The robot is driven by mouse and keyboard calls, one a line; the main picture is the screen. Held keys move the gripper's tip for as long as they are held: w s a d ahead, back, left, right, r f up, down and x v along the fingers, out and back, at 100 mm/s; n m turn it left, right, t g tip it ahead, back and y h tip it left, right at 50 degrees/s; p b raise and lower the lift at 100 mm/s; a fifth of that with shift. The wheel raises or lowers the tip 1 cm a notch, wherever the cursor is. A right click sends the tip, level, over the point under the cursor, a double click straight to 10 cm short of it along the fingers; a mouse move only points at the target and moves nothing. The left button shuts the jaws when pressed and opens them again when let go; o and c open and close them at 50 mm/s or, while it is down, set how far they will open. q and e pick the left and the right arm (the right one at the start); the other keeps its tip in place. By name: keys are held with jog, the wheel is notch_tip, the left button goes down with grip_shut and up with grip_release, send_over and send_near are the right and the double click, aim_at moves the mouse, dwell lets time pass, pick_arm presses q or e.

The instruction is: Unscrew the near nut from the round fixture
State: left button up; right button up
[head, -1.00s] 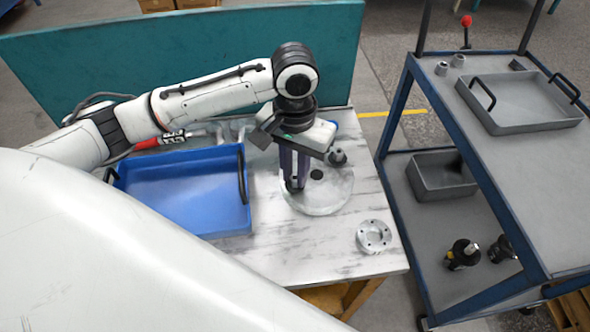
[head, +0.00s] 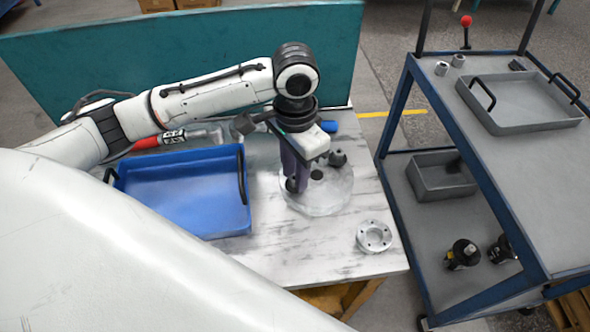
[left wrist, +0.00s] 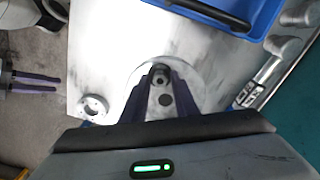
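The round fixture (head: 322,203) is a pale disc on the table, with a dark centre hole. The near nut (head: 291,184) is small and dark, on its left side; it also shows in the left wrist view (left wrist: 159,80). My left gripper (head: 294,183) reaches down to the near nut, its purple fingers on either side and apparently closed on it. The fingers partly hide the nut in the head view. Another dark nut (head: 338,158) sits at the fixture's back right. My right gripper (left wrist: 58,84) shows at the left wrist view's left edge, fingers apart and empty.
A blue tray (head: 190,228) lies left of the fixture. A metal flange ring (head: 374,236) lies at the table's front right. A teal panel (head: 190,55) stands behind. A blue-framed cart (head: 525,215) with a grey tray (head: 520,128) is at right.

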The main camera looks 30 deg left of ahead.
pick_arm(q)
jog(key=m, duration=0.4)
jog(key=shift+m, duration=0.4)
grip_shut()
grip_release()
jog(key=shift+c, duration=0.3)
